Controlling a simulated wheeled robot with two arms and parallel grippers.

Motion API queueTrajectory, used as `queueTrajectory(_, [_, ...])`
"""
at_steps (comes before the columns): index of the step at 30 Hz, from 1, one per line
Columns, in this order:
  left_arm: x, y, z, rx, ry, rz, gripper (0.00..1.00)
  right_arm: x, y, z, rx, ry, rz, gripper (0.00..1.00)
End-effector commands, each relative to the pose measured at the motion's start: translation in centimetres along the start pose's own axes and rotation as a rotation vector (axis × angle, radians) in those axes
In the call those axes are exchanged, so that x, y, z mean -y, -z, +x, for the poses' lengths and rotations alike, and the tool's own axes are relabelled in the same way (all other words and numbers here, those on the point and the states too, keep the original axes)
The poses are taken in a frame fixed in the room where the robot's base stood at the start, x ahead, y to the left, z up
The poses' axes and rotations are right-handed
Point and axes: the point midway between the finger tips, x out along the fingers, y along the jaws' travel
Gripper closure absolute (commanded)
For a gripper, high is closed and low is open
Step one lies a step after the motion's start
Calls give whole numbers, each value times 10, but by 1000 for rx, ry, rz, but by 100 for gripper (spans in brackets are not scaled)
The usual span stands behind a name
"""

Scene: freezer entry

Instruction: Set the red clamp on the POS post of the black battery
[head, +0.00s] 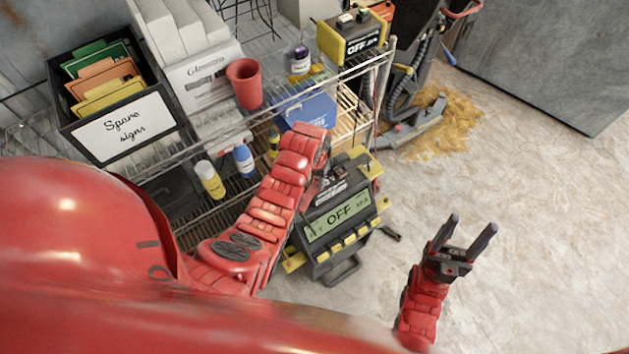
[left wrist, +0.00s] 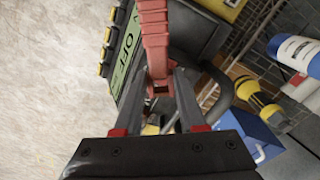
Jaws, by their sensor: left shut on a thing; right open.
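My left gripper (left wrist: 161,85) is shut on the red clamp (left wrist: 155,42), which stands out between its two fingers in the left wrist view. In the head view my red left arm reaches over the lower right of the wire rack, and its fingers and the clamp are mostly hidden. Beside it is a dark unit (head: 340,222) with a green OFF display and yellow buttons; this unit also shows in the left wrist view (left wrist: 122,62). I cannot clearly make out the black battery or its POS post. My right gripper (head: 465,240) is open and empty over the floor.
The wire rack (head: 270,112) holds a bin of spare signs (head: 125,128), a red cup (head: 244,84), a blue box (head: 306,108) and bottles. A second OFF unit (head: 352,40) sits at its far end. The floor (head: 545,180) at the right is mostly clear.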

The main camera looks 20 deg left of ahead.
Motion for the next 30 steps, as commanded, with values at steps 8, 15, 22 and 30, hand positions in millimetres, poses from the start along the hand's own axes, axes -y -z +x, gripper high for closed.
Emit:
queueTrajectory(8, [0,0,0,-1,0,0,100,0,0,-1,0,0,0,42])
queueTrajectory(15, [0,0,2,0,0,0,100,0,-1,-4,0,0,0,42])
queueTrajectory(22, [0,0,8,0,0,0,100,0,-1,-8,0,0,0,42])
queueTrajectory(30, [0,0,14,0,0,0,100,1,-2,-12,0,0,0,42])
